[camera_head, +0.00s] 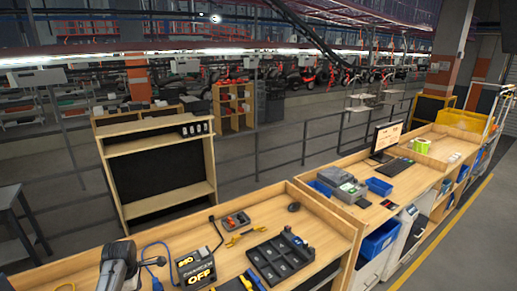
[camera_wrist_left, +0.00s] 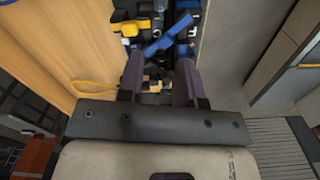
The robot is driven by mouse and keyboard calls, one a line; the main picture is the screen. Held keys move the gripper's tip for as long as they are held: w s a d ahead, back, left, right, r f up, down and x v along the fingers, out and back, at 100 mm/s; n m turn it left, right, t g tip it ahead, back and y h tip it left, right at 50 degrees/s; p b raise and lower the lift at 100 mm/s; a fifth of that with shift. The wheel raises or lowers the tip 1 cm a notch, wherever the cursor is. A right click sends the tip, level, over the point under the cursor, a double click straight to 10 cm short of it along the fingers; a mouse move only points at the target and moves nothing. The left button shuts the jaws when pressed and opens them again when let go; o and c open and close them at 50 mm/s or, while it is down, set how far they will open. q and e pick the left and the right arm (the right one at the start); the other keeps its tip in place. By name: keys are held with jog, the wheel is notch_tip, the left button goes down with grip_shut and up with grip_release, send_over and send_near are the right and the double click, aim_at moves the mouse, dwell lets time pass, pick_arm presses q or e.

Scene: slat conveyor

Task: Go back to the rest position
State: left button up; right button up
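My left gripper (camera_wrist_left: 160,72) shows in the left wrist view, its two dark purple fingers apart with no object held between them. Beyond the fingertips are a blue piece (camera_wrist_left: 170,35) and other small black, blue and yellow items, too cluttered to tell apart. Neither gripper can be made out in the head view. My right gripper is in neither view.
A monitor (camera_head: 386,138) stands farther right. A wooden shelf (camera_head: 159,147) stands behind.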

pick_arm(q)
jog(key=w+d+r+m+t+y, duration=0.1)
jog(key=w+r+m+t, duration=0.15)
jog(key=r+m, duration=0.6)
jog(key=w+r+m+t+y, duration=0.15)
jog(key=r+m+t, duration=0.25)
jog(key=r+m, duration=0.45)
jog(key=s+d+r+m+t, duration=0.3)
jog(key=s+d+r+t, duration=0.15)
jog(key=r, duration=0.45)
jog(key=s+d+f+m+h+p, duration=0.1)
jog(key=s+d+f, duration=0.2)
jog(key=s, duration=0.3)
jog(key=s+d+f+m, duration=0.2)
jog(key=s+d+f, duration=0.1)
jog(key=s+d, duration=0.15)
jog(key=s+d+f+m+h+p, duration=0.1)
jog(key=s+d+f, duration=0.2)
jog(key=s, duration=0.4)
jog(key=s+d+f+g+p, duration=0.1)
jog(key=s+f+g, duration=0.2)
jog(key=s+f, duration=0.7)
jog(key=s+d+f+g+p, duration=0.1)
jog(key=s+f+g, duration=0.3)
jog(key=s+f, duration=0.5)
jog(key=s+d, duration=0.1)
jog(key=s, duration=0.6)
jog(key=shift+f+h, duration=0.35)
jog(key=shift+d, duration=0.1)
